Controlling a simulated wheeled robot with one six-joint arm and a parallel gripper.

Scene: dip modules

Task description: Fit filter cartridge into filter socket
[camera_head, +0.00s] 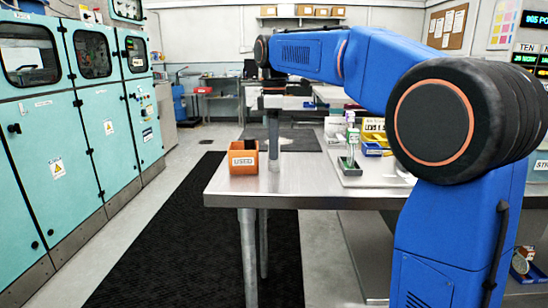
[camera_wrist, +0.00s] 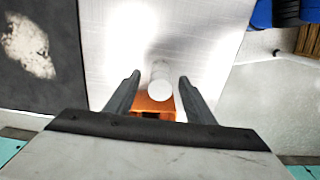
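My gripper (camera_wrist: 159,79) shows in the wrist view with its two dark fingers apart. A pale round-ended cylinder (camera_wrist: 160,89) is between the fingertips in that view, with a gap on each side. I cannot tell how far below the fingers it is, or if it is the filter cartridge. An orange bin marked USED (camera_head: 243,158) stands at the table's near left corner in the head view. It also shows below the cylinder in the wrist view (camera_wrist: 155,104). A green and white upright item (camera_head: 352,139) stands on a tray at mid-table; I cannot tell if it is the filter socket.
Teal cabinets (camera_head: 65,140) line the left wall. A dark mat (camera_head: 185,240) lies left of the table.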

